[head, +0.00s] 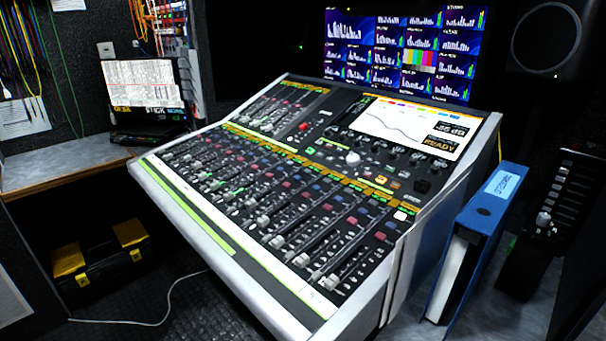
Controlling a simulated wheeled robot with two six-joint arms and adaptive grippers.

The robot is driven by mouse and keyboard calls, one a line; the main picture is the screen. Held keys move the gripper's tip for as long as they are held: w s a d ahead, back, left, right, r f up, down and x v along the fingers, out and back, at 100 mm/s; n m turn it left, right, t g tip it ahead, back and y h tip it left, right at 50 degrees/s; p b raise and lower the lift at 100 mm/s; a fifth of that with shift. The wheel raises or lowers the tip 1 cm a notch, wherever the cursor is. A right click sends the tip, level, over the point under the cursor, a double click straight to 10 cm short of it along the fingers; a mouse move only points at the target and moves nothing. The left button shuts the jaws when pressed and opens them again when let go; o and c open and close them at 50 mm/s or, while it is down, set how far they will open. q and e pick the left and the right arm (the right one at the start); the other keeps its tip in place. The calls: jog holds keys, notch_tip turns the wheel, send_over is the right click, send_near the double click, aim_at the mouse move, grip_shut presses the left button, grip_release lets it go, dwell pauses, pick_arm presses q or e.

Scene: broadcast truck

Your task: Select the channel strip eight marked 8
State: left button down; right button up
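The mixing console (214,259) stands in the middle of the head view, angled with its front edge towards the lower right. Rows of channel strips run across it, with faders (264,221) on the lower part and small coloured buttons (351,221) above them. A green-yellow label band (262,145) crosses the console above the buttons. The strip numbers are too small to read, so I cannot tell which strip is marked 8. The console's screen (408,127) shows a curve and the word READY. Neither gripper is in view.
A blue binder (484,228) stands close to the console's right side, with a black control panel (548,215) beyond it. A speaker (546,40) and a meter display (404,50) are behind. A laptop (142,88) sits on the left desk; a black-yellow case (100,262) is below.

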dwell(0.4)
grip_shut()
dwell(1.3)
